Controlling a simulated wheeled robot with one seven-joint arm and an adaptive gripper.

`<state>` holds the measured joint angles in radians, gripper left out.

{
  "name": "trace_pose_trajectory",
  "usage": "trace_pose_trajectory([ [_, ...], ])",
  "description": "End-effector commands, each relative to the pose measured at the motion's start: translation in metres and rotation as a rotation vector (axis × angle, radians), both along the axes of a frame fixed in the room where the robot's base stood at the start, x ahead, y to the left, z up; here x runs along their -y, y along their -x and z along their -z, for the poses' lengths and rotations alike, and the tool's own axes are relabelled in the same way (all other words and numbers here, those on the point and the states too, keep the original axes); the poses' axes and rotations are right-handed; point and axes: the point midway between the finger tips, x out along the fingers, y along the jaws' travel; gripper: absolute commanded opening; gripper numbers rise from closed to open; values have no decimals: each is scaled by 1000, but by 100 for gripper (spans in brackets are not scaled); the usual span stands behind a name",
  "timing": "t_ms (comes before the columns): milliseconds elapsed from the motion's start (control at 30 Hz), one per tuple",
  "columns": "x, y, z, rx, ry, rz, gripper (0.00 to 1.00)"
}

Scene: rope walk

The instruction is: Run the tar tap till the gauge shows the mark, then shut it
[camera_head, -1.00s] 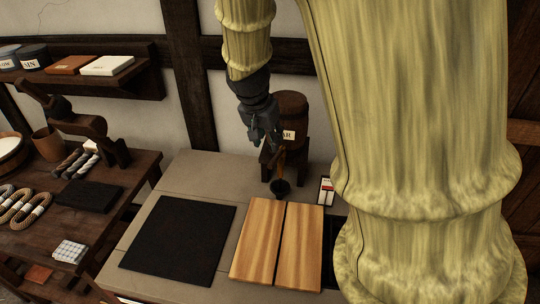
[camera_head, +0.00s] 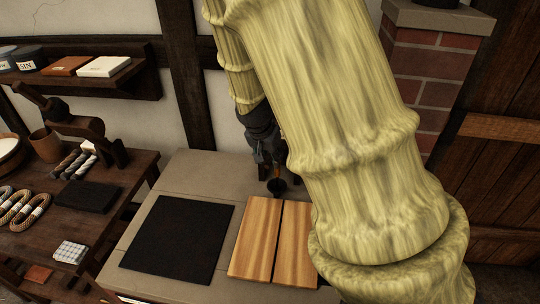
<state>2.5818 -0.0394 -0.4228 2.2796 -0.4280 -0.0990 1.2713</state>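My gripper (camera_head: 266,160) hangs down at the back of the stone bench, just above and left of a small dark cup (camera_head: 277,187). Its fingers are dark against the shadow there, and I cannot tell whether they are open or shut, or whether they touch the tap. A brownish bit shows between the fingers and the cup; I cannot tell if it is tap, stand or running tar. The tar barrel, its tap and the gauge are hidden behind my arm.
A black mat (camera_head: 178,240) and two light wooden boards (camera_head: 254,238) lie on the stone bench (camera_head: 185,172). A side table (camera_head: 100,205) at left holds rope coils (camera_head: 28,212) and a dark slab (camera_head: 87,197). A brick pillar (camera_head: 420,85) stands at the right back.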

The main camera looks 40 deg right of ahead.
Motion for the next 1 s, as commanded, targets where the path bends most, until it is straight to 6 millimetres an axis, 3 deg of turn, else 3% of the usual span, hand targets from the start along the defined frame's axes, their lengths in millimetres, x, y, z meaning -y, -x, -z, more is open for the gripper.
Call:
trace_pose_trajectory([
  [500, 3, -2, 8, 0, 0, -1, 37],
  [700, 3, -1, 8, 0, 0, -1, 0],
  [1000, 1, -3, 8, 1, 1, 2, 0],
])
